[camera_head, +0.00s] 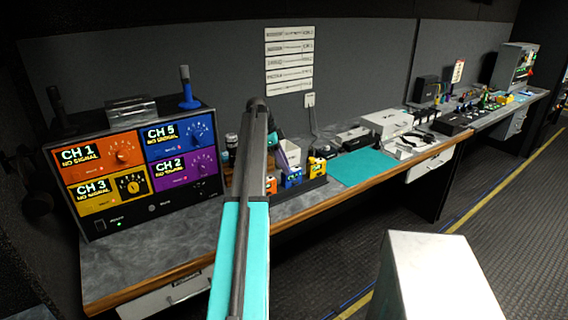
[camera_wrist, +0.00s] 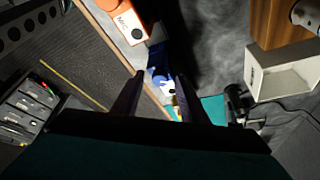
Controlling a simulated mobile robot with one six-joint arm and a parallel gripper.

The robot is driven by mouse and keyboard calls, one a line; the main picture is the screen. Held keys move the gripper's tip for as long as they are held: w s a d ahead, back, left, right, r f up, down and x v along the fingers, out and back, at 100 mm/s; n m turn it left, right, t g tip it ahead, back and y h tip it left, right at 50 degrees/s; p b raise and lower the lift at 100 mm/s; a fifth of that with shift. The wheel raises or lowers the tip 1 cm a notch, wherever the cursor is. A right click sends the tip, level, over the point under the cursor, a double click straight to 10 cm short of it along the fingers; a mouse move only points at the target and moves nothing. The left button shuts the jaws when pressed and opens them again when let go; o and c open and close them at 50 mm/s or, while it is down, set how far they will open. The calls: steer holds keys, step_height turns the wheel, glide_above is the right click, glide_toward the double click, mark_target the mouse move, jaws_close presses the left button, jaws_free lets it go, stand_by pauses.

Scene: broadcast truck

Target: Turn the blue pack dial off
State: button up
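The blue pack (camera_head: 291,178) stands on the desk in a row between an orange pack (camera_head: 270,185) and a yellow pack (camera_head: 317,168). In the wrist view the blue pack (camera_wrist: 158,62) shows beyond and between my fingers, partly hidden by them. Its dial is too small and dark to read, so its setting cannot be told.
A receiver box (camera_head: 140,210) with several coloured channel panels stands at left. The orange pack (camera_wrist: 124,20) is close beside the blue one. A teal mat (camera_head: 362,167) lies right of the packs. A white open box (camera_wrist: 282,80) and cables lie further along. The desk's wooden edge (camera_head: 180,272) runs in front.

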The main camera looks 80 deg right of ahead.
steer(key=c, duration=0.8)
steer(key=shift+w+d, duration=0.1)
steer(key=shift+d, duration=0.2)
jaws_close()
steer(key=shift+a, duration=0.35)
steer(key=shift+n+h, duration=0.4)
steer(key=shift+n, duration=0.6)
steer(key=o, duration=0.8)
jaws_free()
steer(key=shift+r, duration=0.15)
